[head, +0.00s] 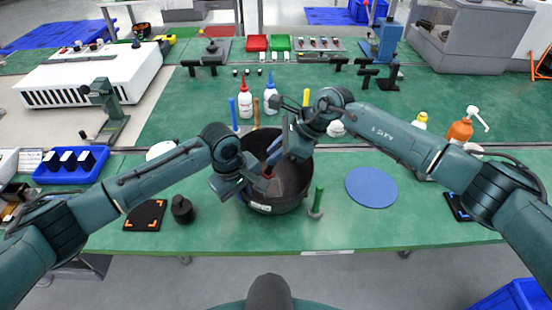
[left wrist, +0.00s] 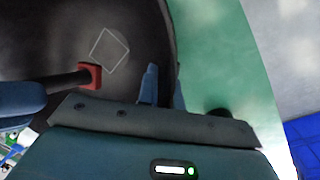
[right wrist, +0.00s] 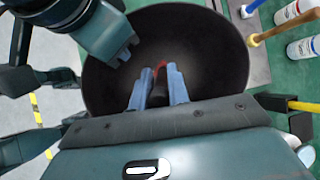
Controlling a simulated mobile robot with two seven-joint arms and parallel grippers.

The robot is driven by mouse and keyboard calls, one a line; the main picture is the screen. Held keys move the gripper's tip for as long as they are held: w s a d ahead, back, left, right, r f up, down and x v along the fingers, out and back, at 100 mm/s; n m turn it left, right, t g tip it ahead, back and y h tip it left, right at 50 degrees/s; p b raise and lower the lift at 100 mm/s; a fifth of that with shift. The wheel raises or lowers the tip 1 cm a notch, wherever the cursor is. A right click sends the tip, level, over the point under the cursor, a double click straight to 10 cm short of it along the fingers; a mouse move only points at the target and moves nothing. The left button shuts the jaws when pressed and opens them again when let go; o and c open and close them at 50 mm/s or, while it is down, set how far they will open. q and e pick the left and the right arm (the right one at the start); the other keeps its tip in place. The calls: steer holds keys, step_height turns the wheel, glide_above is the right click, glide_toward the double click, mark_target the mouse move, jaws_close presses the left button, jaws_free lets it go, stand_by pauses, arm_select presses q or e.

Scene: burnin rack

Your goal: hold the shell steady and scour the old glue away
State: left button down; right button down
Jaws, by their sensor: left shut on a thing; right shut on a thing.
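The shell is a deep, dark round bowl (head: 296,183) standing on the green bench. My left gripper (head: 263,184) is shut on its near wall; in the left wrist view its blue fingers (left wrist: 163,88) straddle the rim. My right gripper (head: 274,150) reaches into the bowl from above, its blue fingers (right wrist: 157,90) shut on a black-handled tool with a red head (right wrist: 160,70). The red head (left wrist: 91,76) is inside the bowl, near a greyish patch with a pale diamond outline (left wrist: 109,48). I cannot tell whether the head touches the shell. No glue is clearly distinguishable.
A blue round mat (head: 371,187) lies right of the shell, with a green-handled tool (head: 318,200) between. A dark pot (head: 182,209) and a black pad (head: 146,215) lie left. Bottles (head: 245,101) stand behind. An orange spray bottle (head: 461,130) stands at right.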

arm_select(q)
steer(key=shift+s+a+f, duration=0.1)
steer(key=shift+s+f, duration=0.05)
steer(key=shift+f, duration=0.05)
arm_select(e)
steer(key=shift+r, duration=1.65)
arm_select(q)
steer(key=c, duration=1.5)
jaws_free()
steer(key=shift+r, duration=0.1)
steer(key=r, duration=0.4)
steer(key=a+r, duration=0.1)
steer(key=r, duration=0.3)
steer(key=s+r, duration=0.1)
steer(key=r, duration=0.3)
steer(key=shift+a, duration=0.3)
